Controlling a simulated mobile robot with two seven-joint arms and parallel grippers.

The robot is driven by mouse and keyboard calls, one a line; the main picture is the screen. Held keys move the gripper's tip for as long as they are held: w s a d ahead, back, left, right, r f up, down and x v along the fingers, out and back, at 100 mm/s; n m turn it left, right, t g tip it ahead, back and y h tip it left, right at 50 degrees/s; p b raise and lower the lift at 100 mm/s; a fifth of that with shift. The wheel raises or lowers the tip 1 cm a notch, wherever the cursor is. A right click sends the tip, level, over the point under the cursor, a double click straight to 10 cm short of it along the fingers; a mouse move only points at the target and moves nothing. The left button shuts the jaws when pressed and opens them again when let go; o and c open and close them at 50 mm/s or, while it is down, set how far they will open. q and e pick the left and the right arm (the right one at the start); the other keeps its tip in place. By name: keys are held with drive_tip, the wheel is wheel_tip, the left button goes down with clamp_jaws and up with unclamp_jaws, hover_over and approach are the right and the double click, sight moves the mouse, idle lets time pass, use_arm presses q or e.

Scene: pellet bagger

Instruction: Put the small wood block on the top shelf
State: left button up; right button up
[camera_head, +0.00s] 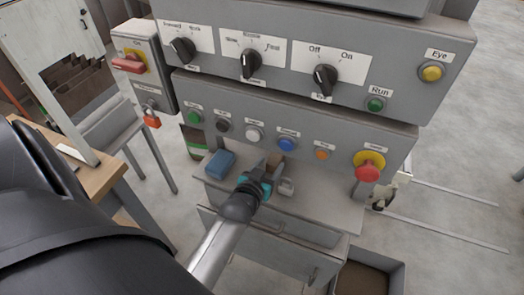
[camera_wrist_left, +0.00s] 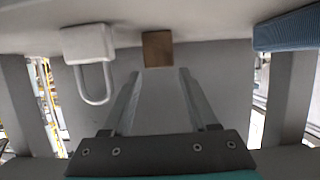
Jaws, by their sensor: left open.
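The small wood block (camera_head: 276,159) is a little brown piece on the grey shelf under the button panel, partly hidden by my left gripper (camera_head: 266,168). In the left wrist view the wood block (camera_wrist_left: 158,48) shows just beyond the fingertips of the left gripper (camera_wrist_left: 156,72), centred between them. The left gripper is open, its fingers pointing at the block, with nothing between them. My right gripper is not in view. I cannot tell which surface is the top shelf.
A blue block (camera_head: 220,164) lies left of the gripper on the same shelf (camera_head: 325,210). A grey padlock (camera_head: 286,187) lies close on its right. The panel with knobs and a red stop button (camera_head: 368,170) overhangs behind. A wooden table (camera_head: 95,178) stands at left.

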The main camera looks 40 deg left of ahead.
use_arm(q)
drive_tip(key=shift+p+v, duration=0.6)
drive_tip(key=shift+v, duration=2.45)
drive_tip(key=shift+d, duration=0.1)
